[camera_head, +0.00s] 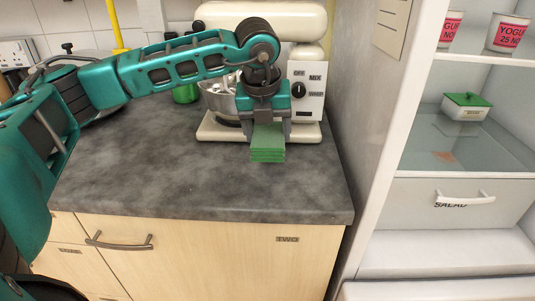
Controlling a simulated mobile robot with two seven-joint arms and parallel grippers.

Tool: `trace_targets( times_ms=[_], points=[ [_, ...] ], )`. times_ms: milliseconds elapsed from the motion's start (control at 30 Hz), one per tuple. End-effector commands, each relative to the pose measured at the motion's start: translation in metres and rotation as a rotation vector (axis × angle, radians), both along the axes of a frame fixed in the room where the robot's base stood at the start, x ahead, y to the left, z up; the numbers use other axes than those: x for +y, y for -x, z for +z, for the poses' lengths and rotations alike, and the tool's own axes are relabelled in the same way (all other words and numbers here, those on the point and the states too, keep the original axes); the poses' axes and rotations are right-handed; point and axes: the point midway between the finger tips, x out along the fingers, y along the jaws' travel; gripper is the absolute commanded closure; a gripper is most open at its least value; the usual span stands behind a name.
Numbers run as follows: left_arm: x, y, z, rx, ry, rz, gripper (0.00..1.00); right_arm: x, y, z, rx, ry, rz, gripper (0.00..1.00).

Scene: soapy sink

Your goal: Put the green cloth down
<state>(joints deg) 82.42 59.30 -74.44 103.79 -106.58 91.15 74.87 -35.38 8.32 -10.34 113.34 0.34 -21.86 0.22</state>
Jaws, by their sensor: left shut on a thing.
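A folded green cloth (268,145) hangs just below my left gripper (266,121), which points down and is shut on it. The cloth is in front of the cream mixer's base, over the grey worktop (180,175). I cannot tell whether its lower edge touches the worktop. My left arm reaches in from the left across the counter. My right gripper is not in view.
The cream stand mixer (307,72) with its metal bowl (218,98) stands close behind the gripper. A tall panel and open fridge with a salad drawer (462,200) stand at the right. The front and left of the worktop are clear.

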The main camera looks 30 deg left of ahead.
Motion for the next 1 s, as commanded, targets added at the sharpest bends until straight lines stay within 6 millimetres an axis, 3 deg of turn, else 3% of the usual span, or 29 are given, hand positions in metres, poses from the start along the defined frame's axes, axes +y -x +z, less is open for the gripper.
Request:
trace_targets(
  times_ms=[433, 867, 900, 1000],
  points=[
    [0.000, 0.000, -0.054, 0.001, -0.001, 0.000, 0.63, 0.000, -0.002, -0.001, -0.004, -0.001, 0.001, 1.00],
    [0.000, 0.000, -0.063, 0.000, 0.000, 0.000, 0.63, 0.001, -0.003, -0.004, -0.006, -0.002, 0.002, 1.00],
    [0.000, 0.000, -0.062, 0.000, 0.000, 0.000, 0.28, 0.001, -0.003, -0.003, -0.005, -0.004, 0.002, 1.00],
    [0.000, 0.000, -0.061, 0.001, -0.001, 0.000, 0.18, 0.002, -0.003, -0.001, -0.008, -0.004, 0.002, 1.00]
  ],
)
